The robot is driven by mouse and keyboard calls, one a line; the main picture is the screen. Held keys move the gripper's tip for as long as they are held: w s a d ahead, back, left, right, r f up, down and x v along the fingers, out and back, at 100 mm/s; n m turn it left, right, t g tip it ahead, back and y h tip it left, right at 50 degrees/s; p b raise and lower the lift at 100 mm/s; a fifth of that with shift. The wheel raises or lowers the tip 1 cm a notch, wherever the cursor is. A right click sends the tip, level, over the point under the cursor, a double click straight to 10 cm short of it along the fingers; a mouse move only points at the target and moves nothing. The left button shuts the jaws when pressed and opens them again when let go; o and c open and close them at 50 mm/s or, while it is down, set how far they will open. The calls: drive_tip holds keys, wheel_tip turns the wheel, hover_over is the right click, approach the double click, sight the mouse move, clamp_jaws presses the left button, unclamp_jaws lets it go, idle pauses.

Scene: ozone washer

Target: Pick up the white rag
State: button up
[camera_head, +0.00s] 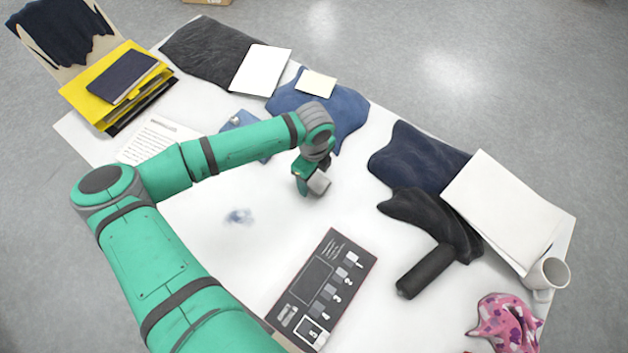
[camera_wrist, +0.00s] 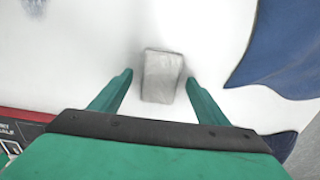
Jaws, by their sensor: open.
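A small pale grey-white folded piece, which looks like the white rag (camera_wrist: 162,76), lies on the white tabletop in the wrist view. It sits between the two green fingertips of my gripper (camera_wrist: 159,80), with a gap on each side. The fingers are spread and hold nothing. In the head view my gripper (camera_head: 309,180) points down over the middle of the table, and the pale rag (camera_head: 319,183) shows right beside its fingers. Part of the rag is hidden there. I cannot tell how high the fingertips are above the table.
A dark printed panel (camera_head: 322,290) lies in front. Dark cloths (camera_head: 415,157), a black cylinder-handled item (camera_head: 426,271), a white board (camera_head: 505,208) and a mug (camera_head: 547,275) stand right. A blue cloth (camera_head: 340,110) lies behind. The tabletop (camera_head: 215,270) around a bluish smudge is clear.

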drive_tip(key=c, duration=1.1)
drive_tip(key=shift+c, duration=0.2)
drive_tip(key=shift+r, duration=0.15)
drive_tip(key=shift+r, duration=0.65)
drive_tip(key=s+a+r, duration=0.7)
drive_tip(key=s+r, duration=0.4)
drive_tip(key=shift+s+a+r, duration=0.2)
drive_tip(key=shift+s+a, duration=0.1)
drive_tip(key=shift+s, duration=0.1)
